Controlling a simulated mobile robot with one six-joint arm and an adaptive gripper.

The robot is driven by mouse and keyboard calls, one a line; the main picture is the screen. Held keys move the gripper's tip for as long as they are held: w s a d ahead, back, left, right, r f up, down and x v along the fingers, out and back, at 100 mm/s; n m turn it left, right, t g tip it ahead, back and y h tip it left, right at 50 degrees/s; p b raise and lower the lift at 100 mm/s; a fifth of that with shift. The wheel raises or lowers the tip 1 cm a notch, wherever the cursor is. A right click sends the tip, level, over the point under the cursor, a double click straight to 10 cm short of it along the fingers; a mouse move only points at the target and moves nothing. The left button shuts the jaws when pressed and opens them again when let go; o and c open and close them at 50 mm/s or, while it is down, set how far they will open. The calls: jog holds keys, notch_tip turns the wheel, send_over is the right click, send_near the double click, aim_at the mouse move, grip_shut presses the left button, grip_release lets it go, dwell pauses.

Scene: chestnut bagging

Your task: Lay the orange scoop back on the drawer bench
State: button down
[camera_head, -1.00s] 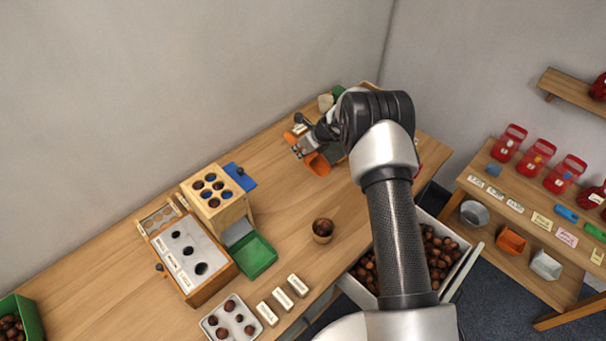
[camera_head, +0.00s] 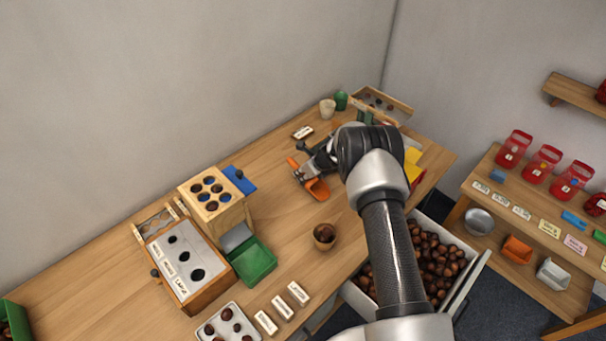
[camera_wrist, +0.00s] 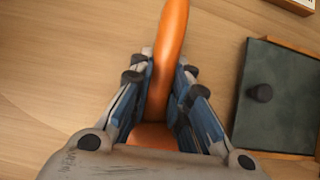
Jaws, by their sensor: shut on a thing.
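The orange scoop (camera_head: 317,190) is at my gripper (camera_head: 304,172), low over the back right part of the wooden drawer bench (camera_head: 275,186). In the wrist view, my gripper (camera_wrist: 166,75) is shut on the scoop's orange handle (camera_wrist: 172,35), which runs between the two fingers. Part of the scoop's body shows below them, between the finger bases. The wooden bench top (camera_wrist: 60,60) lies right behind the scoop. I cannot tell whether the scoop touches it.
A dark green lidded box (camera_wrist: 277,100) with a black knob stands right of the gripper in the wrist view. A wooden cup (camera_head: 324,236) of chestnuts, a green tray (camera_head: 252,262) and a holed block (camera_head: 213,209) stand nearby. An open drawer (camera_head: 470,276) holds chestnuts.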

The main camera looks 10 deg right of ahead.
jog(key=shift+f, duration=0.2)
jog(key=c, duration=1.5)
grip_release()
jog(key=shift+r, duration=0.1)
